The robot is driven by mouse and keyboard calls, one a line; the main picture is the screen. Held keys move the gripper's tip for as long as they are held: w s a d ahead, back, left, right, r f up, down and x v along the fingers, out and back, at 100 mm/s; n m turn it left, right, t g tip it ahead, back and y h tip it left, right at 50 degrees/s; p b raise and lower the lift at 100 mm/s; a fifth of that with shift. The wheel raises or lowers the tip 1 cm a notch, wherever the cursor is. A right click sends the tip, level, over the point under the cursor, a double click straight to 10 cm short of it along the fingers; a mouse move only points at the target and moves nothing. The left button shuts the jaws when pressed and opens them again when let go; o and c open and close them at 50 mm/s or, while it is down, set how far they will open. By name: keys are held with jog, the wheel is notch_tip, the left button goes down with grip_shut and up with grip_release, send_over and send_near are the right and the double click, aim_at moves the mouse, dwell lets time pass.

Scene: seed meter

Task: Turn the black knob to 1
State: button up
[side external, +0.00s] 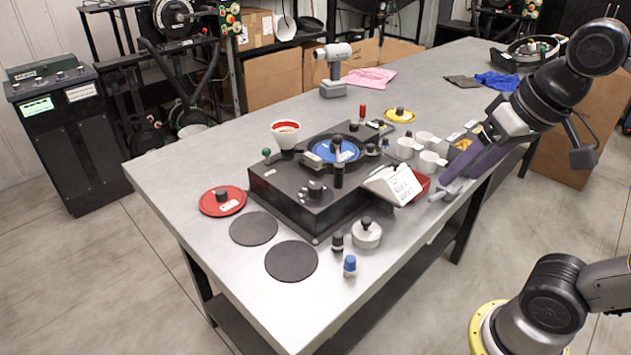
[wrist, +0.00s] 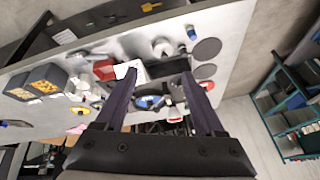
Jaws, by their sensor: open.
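A dark box-shaped seed meter (side external: 300,212) stands on the grey table. A black knob (side external: 315,188) sits on its front top face with pale marks around it; I cannot read its setting. A blue disc (side external: 348,152) with a black hub lies on top behind the knob.
A white sign (side external: 395,185) and red tray (side external: 420,184) stand between my gripper and the meter. White cups (side external: 428,162), a lidded pot (side external: 366,234), a blue-capped bottle (side external: 349,266) and a red disc (side external: 222,201) are around it. Front table has bare room.

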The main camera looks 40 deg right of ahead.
jog(key=w+r+m+g, duration=0.1)
jog(key=w+r+m, duration=0.2)
jog(key=w+r, duration=0.4)
jog(key=m+g, duration=0.2)
jog(key=g, duration=0.2)
send_over(315, 185)
notch_tip(315, 185, down, 10)
notch_tip(315, 185, down, 13)
jog(key=shift+r, duration=0.15)
grip_shut()
